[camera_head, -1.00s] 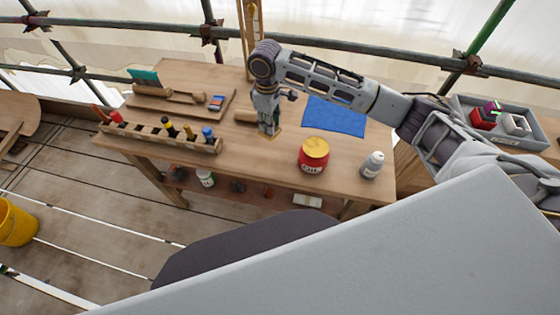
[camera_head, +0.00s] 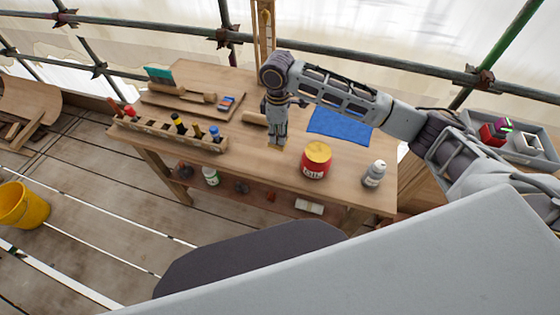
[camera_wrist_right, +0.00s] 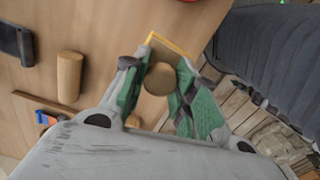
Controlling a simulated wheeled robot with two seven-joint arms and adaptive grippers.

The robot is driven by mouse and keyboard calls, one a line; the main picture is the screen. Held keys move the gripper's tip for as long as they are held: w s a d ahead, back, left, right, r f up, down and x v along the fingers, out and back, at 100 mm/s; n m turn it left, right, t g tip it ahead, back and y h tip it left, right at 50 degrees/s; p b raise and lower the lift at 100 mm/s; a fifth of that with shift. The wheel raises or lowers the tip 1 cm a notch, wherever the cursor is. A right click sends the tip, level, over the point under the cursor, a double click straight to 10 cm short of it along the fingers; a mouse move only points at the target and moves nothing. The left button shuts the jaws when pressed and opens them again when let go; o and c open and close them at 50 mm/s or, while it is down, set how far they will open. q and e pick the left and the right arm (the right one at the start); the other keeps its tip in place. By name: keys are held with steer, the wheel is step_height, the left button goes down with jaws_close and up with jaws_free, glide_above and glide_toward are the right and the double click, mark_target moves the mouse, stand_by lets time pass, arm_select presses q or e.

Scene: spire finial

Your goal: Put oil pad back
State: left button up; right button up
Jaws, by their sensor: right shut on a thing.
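My right gripper (camera_head: 276,139) points down over the workbench (camera_head: 225,160), between the wooden cylinder and the red tin. In the right wrist view my right gripper (camera_wrist_right: 160,85) is shut on the oil pad, with the round wooden knob (camera_wrist_right: 158,79) between its green-sided fingers. The oil pad (camera_wrist_right: 170,42) shows a yellow edge past the fingertips. In the head view the oil pad (camera_head: 276,148) is a small tan piece under the fingers. Whether it touches the bench top I cannot tell. My left gripper is not in view.
A blue cloth (camera_head: 341,125) lies behind. A tool rack (camera_head: 165,135) stands further left.

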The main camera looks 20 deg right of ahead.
steer(key=shift+d, duration=0.1)
steer(key=shift+s+d+n, duration=0.1)
steer(key=shift+s+n, duration=0.05)
steer(key=shift+n, duration=0.55)
steer(key=shift+f, duration=0.1)
steer(key=shift+f, duration=2.4)
steer(key=shift+f, duration=2.5)
